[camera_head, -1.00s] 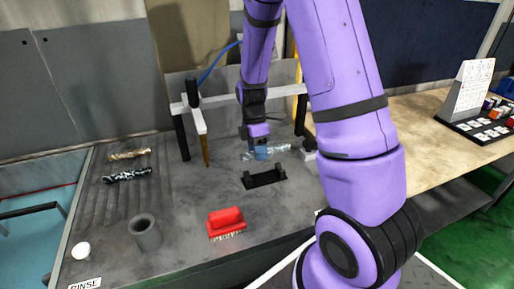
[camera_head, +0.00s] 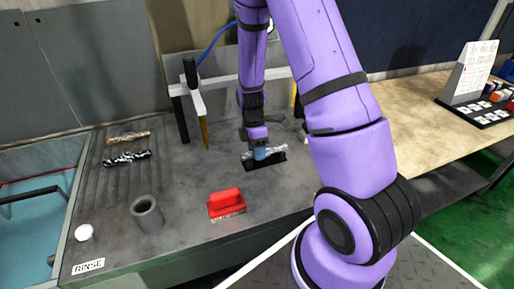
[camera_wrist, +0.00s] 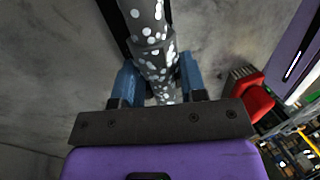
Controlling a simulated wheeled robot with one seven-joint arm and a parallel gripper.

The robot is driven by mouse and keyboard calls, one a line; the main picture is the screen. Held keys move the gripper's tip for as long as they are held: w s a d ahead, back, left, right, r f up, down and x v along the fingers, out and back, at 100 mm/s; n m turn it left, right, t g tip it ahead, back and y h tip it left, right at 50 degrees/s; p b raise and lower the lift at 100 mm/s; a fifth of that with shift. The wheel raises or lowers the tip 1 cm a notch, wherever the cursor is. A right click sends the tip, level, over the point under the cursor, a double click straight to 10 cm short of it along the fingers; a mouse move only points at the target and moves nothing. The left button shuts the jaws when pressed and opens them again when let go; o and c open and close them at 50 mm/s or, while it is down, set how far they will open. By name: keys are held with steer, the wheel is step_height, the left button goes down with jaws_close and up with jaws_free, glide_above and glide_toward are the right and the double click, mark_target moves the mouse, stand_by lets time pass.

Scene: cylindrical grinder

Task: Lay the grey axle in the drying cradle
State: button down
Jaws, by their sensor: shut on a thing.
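My gripper (camera_head: 259,153) is shut on the grey axle (camera_head: 277,150), which lies roughly level across the blue fingers. In the wrist view the axle (camera_wrist: 146,12) is grey with white spots and runs between the fingertips (camera_wrist: 160,82). The black drying cradle (camera_head: 266,165) stands on the grey bench directly below the axle in the head view. Part of the cradle (camera_wrist: 112,20) shows behind the axle in the wrist view. The axle lines up closely with the cradle's length; I cannot tell whether they touch.
A red brush (camera_head: 226,203) and a grey cup (camera_head: 147,213) stand nearer the front. A tan spotted piece (camera_head: 128,137) and a black-and-white piece (camera_head: 127,158) lie on the ribbed left area. Bench around the cradle is clear.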

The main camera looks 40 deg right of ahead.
stand_by(0.4)
steer(key=c, duration=0.6)
jaws_free()
steer(key=a+v, duration=0.1)
steer(key=v, duration=0.9)
steer(key=shift+w+d+r, duration=0.15)
steer(key=shift+d+r, duration=0.2)
steer(key=shift+d, duration=0.15)
